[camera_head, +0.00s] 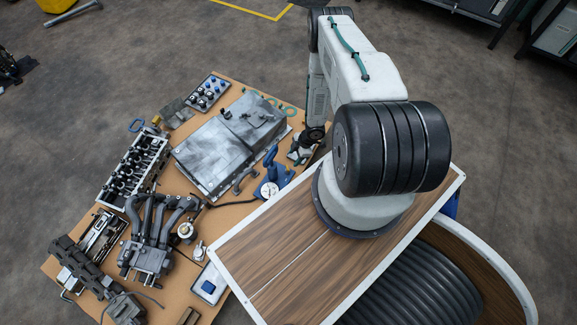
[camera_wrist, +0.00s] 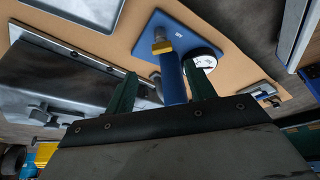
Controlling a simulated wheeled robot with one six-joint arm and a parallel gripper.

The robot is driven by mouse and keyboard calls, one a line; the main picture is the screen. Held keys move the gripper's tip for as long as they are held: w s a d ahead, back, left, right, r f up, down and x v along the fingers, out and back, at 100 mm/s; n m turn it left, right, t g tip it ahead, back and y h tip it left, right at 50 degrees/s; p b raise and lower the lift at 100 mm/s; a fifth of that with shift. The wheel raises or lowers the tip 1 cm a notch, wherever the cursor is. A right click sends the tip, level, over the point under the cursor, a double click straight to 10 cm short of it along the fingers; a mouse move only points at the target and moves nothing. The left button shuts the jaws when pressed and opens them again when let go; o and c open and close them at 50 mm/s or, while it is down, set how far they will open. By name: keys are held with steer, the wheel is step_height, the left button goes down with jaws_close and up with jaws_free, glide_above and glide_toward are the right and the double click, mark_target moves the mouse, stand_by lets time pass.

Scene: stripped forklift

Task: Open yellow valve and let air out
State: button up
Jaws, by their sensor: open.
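In the wrist view a blue device has a flat blue base plate (camera_wrist: 148,35), a blue cylinder (camera_wrist: 172,78) and a yellow part (camera_wrist: 162,46) with a metal fitting, which looks like the yellow valve. A round white-faced gauge (camera_wrist: 202,57) is beside the cylinder. My gripper (camera_wrist: 162,76) is open, its two green fingers on either side of the blue cylinder in the picture. I cannot tell whether they touch it. In the head view the blue device (camera_head: 271,172) with its gauge stands on the table's right side, and my gripper (camera_head: 307,145) is just right of it. The yellow part is not clear there.
A large grey metal case (camera_head: 212,155) lies close left of the blue device. Engine parts, including a manifold (camera_head: 150,235) and a cylinder head (camera_head: 133,170), crowd the brown table. A small blue-topped box (camera_head: 208,287) lies at the front. My own wooden-topped base stands close at right.

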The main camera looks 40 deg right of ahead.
mark_target(287, 168)
steer(key=x, duration=0.8)
steer(key=shift+s+a, duration=0.15)
steer(key=shift+c, duration=0.3)
steer(key=c, duration=0.9)
